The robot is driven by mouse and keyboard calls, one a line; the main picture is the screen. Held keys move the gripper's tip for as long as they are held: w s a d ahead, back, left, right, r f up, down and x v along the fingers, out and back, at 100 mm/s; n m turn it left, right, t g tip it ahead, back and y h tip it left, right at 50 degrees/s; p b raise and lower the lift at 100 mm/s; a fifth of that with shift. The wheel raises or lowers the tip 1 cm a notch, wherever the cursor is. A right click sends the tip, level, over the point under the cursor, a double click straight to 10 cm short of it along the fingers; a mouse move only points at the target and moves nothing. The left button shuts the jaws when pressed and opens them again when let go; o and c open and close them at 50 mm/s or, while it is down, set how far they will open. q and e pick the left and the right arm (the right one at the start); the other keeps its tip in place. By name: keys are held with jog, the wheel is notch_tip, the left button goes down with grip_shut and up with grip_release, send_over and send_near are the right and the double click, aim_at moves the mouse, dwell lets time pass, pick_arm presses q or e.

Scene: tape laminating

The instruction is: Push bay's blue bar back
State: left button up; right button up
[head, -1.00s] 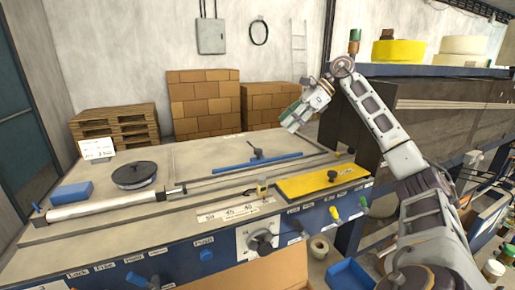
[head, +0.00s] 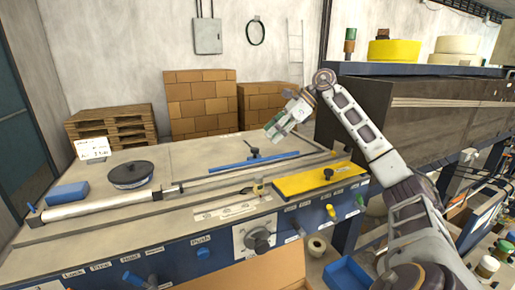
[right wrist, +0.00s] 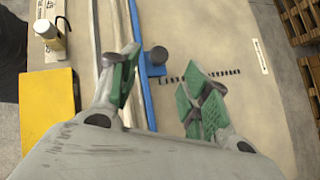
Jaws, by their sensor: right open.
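The blue bar (head: 228,166) lies on the beige table top, behind the long metal rail, with a dark knob (head: 254,153) standing on it. In the right wrist view the blue bar (right wrist: 146,95) runs up the picture, its dark knob (right wrist: 158,55) between and beyond the fingers. My right gripper (head: 271,133) is open and empty, above the table near the bar's right half. In the right wrist view its green-padded fingers (right wrist: 160,92) are spread, the left one overlapping the bar's edge in the picture. I cannot tell whether it touches. My left gripper is not in view.
A yellow plate (head: 318,181) with a black knob is at the table's front right. A round black-topped object (head: 131,174) and a blue block (head: 67,194) are at left. The table behind the bar is largely clear.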

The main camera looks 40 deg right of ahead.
aim_at(255, 148)
jog(key=shift+x, duration=3.95)
jog(key=shift+c, duration=0.5)
grip_shut()
